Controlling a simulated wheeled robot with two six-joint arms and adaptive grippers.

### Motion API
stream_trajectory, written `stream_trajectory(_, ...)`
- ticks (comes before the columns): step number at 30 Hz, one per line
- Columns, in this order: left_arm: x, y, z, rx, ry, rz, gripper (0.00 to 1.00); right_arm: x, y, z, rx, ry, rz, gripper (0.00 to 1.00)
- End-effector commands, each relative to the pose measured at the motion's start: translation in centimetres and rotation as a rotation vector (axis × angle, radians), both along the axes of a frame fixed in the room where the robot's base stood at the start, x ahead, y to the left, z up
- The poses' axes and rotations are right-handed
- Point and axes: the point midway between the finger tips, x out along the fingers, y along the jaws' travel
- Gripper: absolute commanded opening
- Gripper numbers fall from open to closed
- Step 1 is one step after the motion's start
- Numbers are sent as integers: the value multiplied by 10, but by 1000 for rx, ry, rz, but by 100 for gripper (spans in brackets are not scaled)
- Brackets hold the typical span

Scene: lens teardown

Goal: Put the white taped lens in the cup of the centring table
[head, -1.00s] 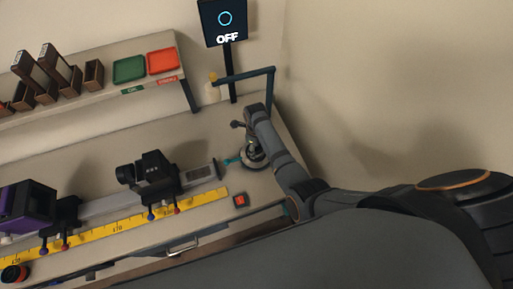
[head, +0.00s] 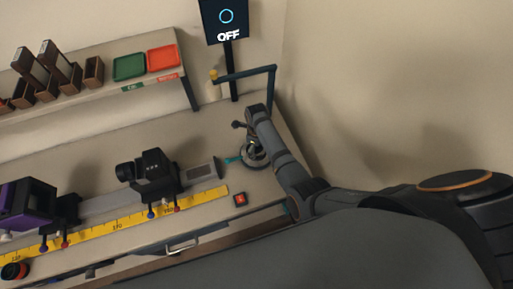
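My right gripper (head: 252,148) points down over a round, dark-rimmed stand (head: 258,167) at the right end of the bench. This stand looks like the centring table; its cup is hidden behind the gripper. A small teal piece (head: 233,160) sticks out at its left side. I cannot make out the white taped lens, and the fingers are too small and covered to show whether they hold anything. My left gripper is out of view.
A rail with a black mount (head: 152,178) and a purple unit (head: 27,204) runs left beside a yellow ruler (head: 120,225). A red-marked block (head: 240,199) lies in front. A bar (head: 245,73) overhangs behind. The shelf holds green (head: 129,67) and red (head: 163,57) trays.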

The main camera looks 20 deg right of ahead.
Motion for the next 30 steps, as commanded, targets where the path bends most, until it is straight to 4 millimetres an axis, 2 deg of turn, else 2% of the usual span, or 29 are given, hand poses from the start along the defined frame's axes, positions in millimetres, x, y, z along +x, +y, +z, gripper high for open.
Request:
stream_trajectory(9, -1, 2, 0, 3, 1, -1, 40, 0, 0, 1, 1, -1, 0, 71)
stream_trajectory(12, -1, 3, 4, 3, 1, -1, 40, 1, 0, 7, 1, -2, 0, 71)
stream_trajectory(14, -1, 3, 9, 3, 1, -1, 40, 1, 0, 16, 2, -4, 0, 71)
stream_trajectory(23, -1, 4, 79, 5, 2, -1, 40, 1, 1, 89, 2, -3, 0, 71)
stream_trajectory(24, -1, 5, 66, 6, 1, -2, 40, 2, 1, 88, 2, -7, 0, 71)
stream_trajectory(30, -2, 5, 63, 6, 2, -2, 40, 2, 1, 123, 2, -6, 0, 71)
